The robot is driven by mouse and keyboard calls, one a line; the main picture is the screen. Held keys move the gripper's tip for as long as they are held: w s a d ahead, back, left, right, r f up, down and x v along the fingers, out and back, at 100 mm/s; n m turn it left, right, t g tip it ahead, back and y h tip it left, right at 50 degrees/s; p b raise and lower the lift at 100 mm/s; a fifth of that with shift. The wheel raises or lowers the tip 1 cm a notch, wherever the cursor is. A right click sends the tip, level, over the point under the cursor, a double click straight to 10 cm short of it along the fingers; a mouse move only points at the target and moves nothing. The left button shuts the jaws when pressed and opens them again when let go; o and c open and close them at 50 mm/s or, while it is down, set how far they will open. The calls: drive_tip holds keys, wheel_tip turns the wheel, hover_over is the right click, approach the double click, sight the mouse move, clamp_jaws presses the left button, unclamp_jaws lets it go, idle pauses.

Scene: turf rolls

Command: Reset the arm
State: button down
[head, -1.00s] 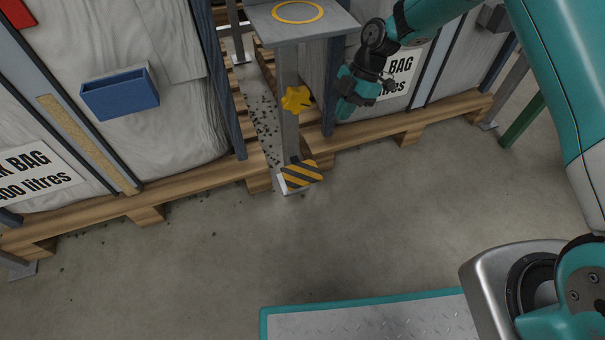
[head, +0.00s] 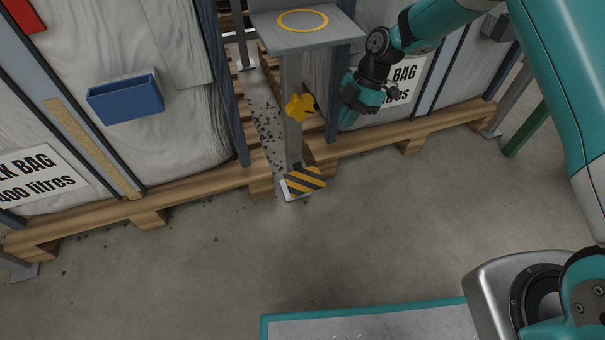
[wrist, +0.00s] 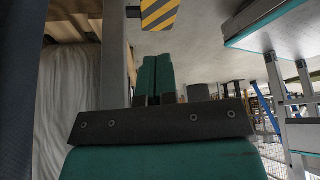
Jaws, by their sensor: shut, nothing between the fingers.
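My gripper (head: 347,117) hangs at the end of my teal arm, to the right of a grey post (head: 292,135) in the head view. Its fingers point downward in front of a bulk bag. In the wrist view the two teal fingers (wrist: 154,80) lie side by side, shut, with nothing held. The post carries a yellow knob (head: 300,108) on its side, just left of my gripper and apart from it. A grey plate with a yellow ring (head: 303,21) tops the post.
Bulk bags (head: 185,80) stand on wooden pallets (head: 200,186) along the back. A blue box (head: 126,98) hangs on the left bag. A striped block (head: 305,181) sits at the post's foot. Dark crumbs (head: 265,130) lie near the post. The concrete floor (head: 250,255) in front is clear.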

drive_tip(key=s+d+r+m+t+h, duration=0.2)
drive_tip(key=s+d+r+m+t, duration=0.1)
drive_tip(key=s+d+r+m, duration=0.75)
drive_tip(key=s+d+r+m+t+h, duration=0.2)
drive_tip(key=s+d+r+m, duration=0.3)
drive_tip(key=s+r+m, duration=0.65)
drive_tip(key=s+a+r+n+g+y+p, duration=0.1)
drive_tip(key=s+a+r+n+y+p, duration=0.1)
drive_tip(key=s+a+r+p, duration=0.35)
drive_tip(key=s+a+r+n+g+y+p, duration=0.1)
drive_tip(key=s+a+r+n+y+p, duration=0.15)
drive_tip(key=a+r+p, duration=0.6)
wheel_tip(320, 180, up, 39)
drive_tip(key=p, duration=3.5)
drive_tip(key=shift+s+a+h, duration=0.35)
drive_tip(key=shift+s+a, duration=0.05)
drive_tip(key=shift+a, duration=0.05)
